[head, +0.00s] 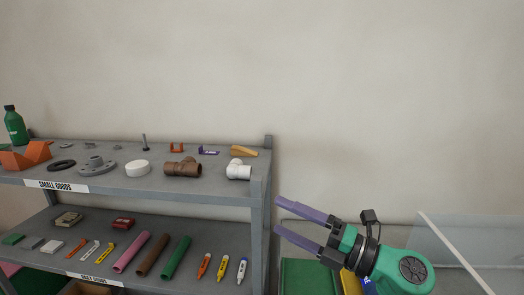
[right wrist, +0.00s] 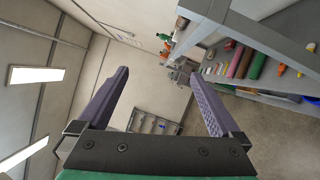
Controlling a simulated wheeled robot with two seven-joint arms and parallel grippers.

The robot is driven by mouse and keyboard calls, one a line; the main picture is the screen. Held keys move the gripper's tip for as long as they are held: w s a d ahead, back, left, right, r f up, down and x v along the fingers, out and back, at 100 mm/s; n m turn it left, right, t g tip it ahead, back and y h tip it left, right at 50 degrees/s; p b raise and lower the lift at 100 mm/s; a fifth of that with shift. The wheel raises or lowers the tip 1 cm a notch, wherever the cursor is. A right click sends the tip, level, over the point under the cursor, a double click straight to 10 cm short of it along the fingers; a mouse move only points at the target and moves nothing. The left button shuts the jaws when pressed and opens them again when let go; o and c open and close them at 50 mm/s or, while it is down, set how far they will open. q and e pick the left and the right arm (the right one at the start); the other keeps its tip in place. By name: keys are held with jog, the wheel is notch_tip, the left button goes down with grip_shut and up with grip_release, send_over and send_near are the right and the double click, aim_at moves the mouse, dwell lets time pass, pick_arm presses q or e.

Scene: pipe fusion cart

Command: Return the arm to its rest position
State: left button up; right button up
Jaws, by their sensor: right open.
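My right gripper (head: 279,217) is open and empty, with two purple fingers pointing left in the head view. It is in the air just right of the grey shelf unit's right post. In the right wrist view the two fingers (right wrist: 160,95) are spread wide with nothing between them. My left gripper is not in view.
A grey shelf unit (head: 258,205) stands at left. Its top shelf holds a brown pipe tee (head: 182,168) and a white elbow (head: 238,171); its lower shelf holds coloured tubes (head: 154,254) and markers (head: 222,268). A green surface (head: 300,277) lies below the gripper. A clear panel (head: 480,240) is at right.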

jog(key=w+d+f+m+t+h, duration=0.1)
jog(key=w+d+m+t+h, duration=0.3)
jog(key=d+m+t+h, duration=0.95)
jog(key=s+d+f+m+g+h, duration=0.25)
jog(key=f+m+g, duration=0.25)
jog(key=f+m, duration=0.3)
jog(key=s+d+f+m+g+h, duration=0.2)
jog(key=s+d+f+m+g, duration=0.15)
jog(key=f+m+g, duration=0.55)
jog(key=s+a+f+g+y, duration=0.2)
jog(key=s+f+g, duration=0.4)
jog(key=s+f, duration=0.9)
notch_tip(320, 180, down, 27)
jog(key=s+g+b, duration=0.1)
jog(key=s+b, duration=0.1)
jog(key=b, duration=0.3)
jog(key=s+d+f+g+b, duration=0.1)
jog(key=s+d+f+b, duration=0.2)
jog(key=s+f, duration=1.5)
notch_tip(320, 180, down, 3)
jog(key=shift+d+f+h+b, duration=0.15)
jog(key=shift+h+b, duration=0.15)
jog(key=shift+b, duration=0.8)
jog(key=shift+g, duration=0.25)
